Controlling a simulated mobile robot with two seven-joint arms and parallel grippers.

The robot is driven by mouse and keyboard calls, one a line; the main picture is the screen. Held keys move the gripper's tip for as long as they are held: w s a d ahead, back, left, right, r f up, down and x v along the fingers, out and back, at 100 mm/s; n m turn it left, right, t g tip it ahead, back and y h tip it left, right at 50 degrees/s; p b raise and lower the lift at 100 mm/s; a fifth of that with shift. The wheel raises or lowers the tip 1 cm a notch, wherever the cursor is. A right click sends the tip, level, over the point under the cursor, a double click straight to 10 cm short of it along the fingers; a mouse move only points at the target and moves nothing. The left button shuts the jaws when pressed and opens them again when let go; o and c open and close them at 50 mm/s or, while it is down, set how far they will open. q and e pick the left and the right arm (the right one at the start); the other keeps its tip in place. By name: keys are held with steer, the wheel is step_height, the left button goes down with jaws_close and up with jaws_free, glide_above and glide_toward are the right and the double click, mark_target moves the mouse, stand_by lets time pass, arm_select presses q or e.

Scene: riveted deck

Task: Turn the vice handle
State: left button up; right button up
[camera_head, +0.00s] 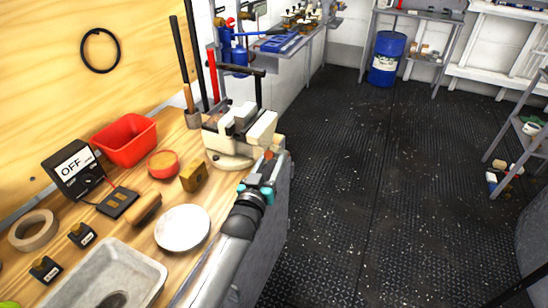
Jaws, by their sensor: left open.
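The vice (232,142) is a white and grey block-shaped tool on a round base, at the right edge of the wooden workbench. Its handle is not clearly told apart here; the front of the vice is partly hidden by my gripper. My left gripper (265,167) is open, just in front of the vice at the bench edge. I cannot tell whether it touches the vice. My right gripper is not in view.
Tall hammers stand behind the vice.

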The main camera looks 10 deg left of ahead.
arm_select(q)
steer(key=shift+w+d+b, duration=0.15)
steer(key=shift+w+b, duration=0.05)
steer(key=shift+w, duration=0.6)
steer(key=shift+w+d+b, duration=0.15)
steer(key=shift+w+b, duration=0.05)
steer(key=shift+w, duration=0.6)
jaws_close()
stand_by(0.3)
